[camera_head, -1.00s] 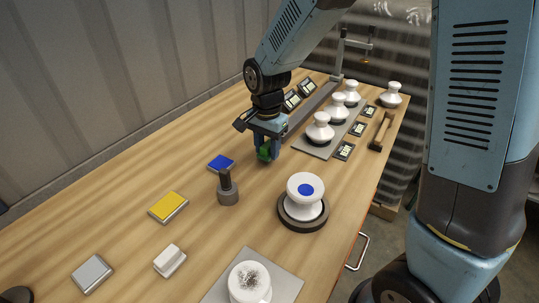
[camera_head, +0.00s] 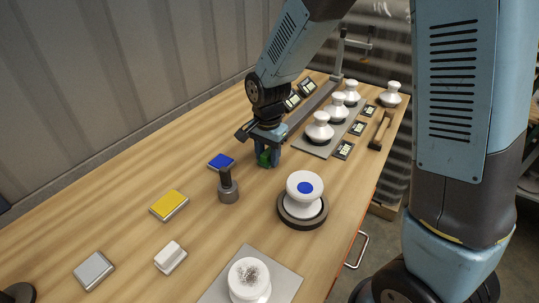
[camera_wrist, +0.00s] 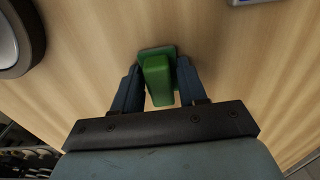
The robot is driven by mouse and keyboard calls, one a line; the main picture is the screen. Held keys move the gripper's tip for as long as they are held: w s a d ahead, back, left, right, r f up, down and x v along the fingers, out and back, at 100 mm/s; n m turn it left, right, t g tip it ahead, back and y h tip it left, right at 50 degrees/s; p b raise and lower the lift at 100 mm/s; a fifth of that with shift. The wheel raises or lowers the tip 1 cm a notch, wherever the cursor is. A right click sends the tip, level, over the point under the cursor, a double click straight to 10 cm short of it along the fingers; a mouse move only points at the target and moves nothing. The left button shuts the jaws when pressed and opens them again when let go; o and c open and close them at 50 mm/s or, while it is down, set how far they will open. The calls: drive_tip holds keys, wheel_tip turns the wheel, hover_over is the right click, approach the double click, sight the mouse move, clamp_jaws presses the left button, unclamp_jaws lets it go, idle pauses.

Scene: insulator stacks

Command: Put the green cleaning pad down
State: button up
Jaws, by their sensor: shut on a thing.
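The green cleaning pad (camera_head: 264,158) is between the fingers of my gripper (camera_head: 267,160), low over the wooden table behind the dark post. In the wrist view the green pad (camera_wrist: 157,80) shows a raised grip block on a wider flat base. The fingers of my gripper (camera_wrist: 160,85) are shut on the block from both sides. The base is at or very near the table top; I cannot tell whether it touches.
A blue pad (camera_head: 221,161), a yellow pad (camera_head: 169,204), a grey pad (camera_head: 94,270) and a white block (camera_head: 171,256) lie to the left. A dark post (camera_head: 228,188) stands close by. A blue-dotted insulator (camera_head: 305,187) stands on a round dark base (camera_head: 302,219).

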sight(268, 152)
drive_tip(key=o, duration=1)
drive_tip(key=shift+s+d+f, duration=0.15)
drive_tip(key=shift+s+f, duration=0.15)
drive_tip(key=shift+f, duration=0.3)
drive_tip(key=shift+w+r, duration=0.2)
drive_tip(key=shift+r, duration=0.3)
wheel_tip(268, 152, up, 12)
drive_tip(key=s+d+r+n+t, duration=0.1)
drive_tip(key=s+d+r, duration=0.3)
drive_tip(key=d, duration=0.4)
drive_tip(key=s+d+r+n+t, duration=0.2)
drive_tip(key=s+d+r+n, duration=0.1)
drive_tip(key=d, duration=0.6)
drive_tip(key=s+d+r+n+t, duration=0.2)
drive_tip(key=s+d+r, duration=0.3)
drive_tip(key=s+d, duration=0.2)
drive_tip(key=shift+s+d+r, duration=0.2)
drive_tip(key=shift+d, duration=0.4)
drive_tip(key=shift+s+d+r, duration=0.15)
drive_tip(key=shift+d, duration=0.4)
